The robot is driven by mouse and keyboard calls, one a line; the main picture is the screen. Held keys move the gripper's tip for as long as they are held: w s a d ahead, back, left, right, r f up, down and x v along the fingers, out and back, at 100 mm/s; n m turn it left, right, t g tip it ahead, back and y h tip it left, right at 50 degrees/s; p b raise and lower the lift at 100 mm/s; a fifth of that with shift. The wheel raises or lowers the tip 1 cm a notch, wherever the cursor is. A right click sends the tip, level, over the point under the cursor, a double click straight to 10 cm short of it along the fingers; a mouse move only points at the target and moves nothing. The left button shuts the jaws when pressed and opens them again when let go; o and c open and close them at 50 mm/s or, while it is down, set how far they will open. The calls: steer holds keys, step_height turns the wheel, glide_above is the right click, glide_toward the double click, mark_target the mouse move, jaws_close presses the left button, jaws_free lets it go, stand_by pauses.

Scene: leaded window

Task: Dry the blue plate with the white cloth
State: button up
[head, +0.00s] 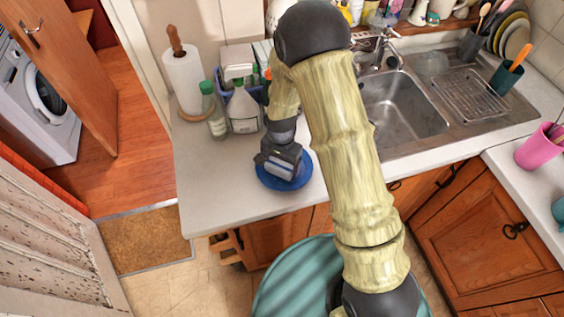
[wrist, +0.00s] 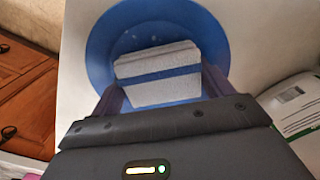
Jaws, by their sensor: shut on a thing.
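The blue plate (head: 262,176) lies on the white counter near its front edge, left of the sink. In the wrist view the plate (wrist: 102,48) fills the upper middle, with a few small pale spots on its surface. My gripper (head: 283,168) is over the plate, pointing down. It is shut on the white cloth (wrist: 158,66), a folded block with a blue stripe, which also shows in the head view (head: 280,168). The cloth is over the middle of the plate; I cannot tell whether it touches. My fingers (wrist: 158,94) hold its two sides.
Behind the plate stand a spray bottle (head: 243,108), a green-capped bottle (head: 213,110) and a paper towel roll (head: 184,80). The metal sink (head: 405,110) and drainer are to the right. A pink cup (head: 538,150) stands far right. The counter left of the plate is clear.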

steer(key=shift+s+d+f, duration=0.1)
steer(key=shift+s+d, duration=0.55)
steer(key=shift+s, duration=0.25)
steer(key=shift+w+a, duration=0.1)
steer(key=shift+w, duration=0.05)
steer(key=shift+w+a, duration=0.55)
steer(key=shift+w, duration=0.25)
steer(key=shift+s+d, duration=0.65)
steer(key=shift+s, duration=0.2)
steer(key=shift+s+a, duration=0.1)
